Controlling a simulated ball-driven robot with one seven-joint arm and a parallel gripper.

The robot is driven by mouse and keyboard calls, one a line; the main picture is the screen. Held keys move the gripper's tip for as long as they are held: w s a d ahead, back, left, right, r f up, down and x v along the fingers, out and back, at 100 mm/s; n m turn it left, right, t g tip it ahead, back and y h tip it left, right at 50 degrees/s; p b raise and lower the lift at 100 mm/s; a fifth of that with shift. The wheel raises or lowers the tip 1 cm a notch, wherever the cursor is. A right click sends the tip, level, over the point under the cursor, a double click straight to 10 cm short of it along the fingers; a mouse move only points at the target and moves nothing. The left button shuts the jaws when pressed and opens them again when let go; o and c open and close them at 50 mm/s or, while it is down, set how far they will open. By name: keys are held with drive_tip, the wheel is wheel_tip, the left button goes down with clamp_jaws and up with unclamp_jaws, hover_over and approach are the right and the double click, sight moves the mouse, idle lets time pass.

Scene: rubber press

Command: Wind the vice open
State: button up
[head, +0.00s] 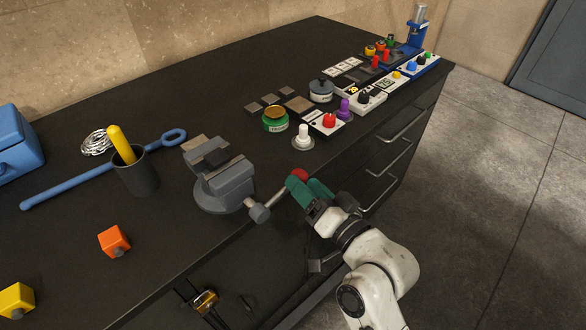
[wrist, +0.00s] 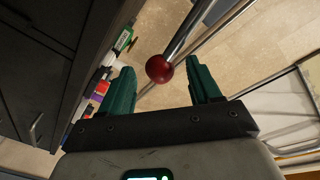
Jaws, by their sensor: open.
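The grey vice (head: 222,180) stands at the bench's front edge in the head view. Its jaws show a gap between them. A grey screw hub (head: 259,211) sticks out at its front, with a handle bar running up and right to a red ball knob (head: 298,175). My gripper (head: 307,188) is at the knob end of the handle, with green fingers. In the wrist view my gripper (wrist: 164,88) is open, and the red knob (wrist: 159,69) shows between the fingertips or just beyond them. I cannot tell whether a finger touches it.
A white-knobbed switch (head: 303,138), a green tin (head: 275,121) and several control panels stand behind on the black bench (head: 190,240). Drawer handles (head: 392,169) stick out of the bench front.

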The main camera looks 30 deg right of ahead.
drive_tip(key=shift+w+a+p, duration=0.2)
drive_tip(key=shift+w+a, duration=0.05)
drive_tip(key=shift+w, duration=1.05)
drive_tip(key=shift+w+a+p, duration=0.2)
drive_tip(key=shift+w, duration=1.05)
drive_tip(key=shift+c, duration=0.4)
drive_tip(key=shift+f, duration=0.1)
clamp_jaws()
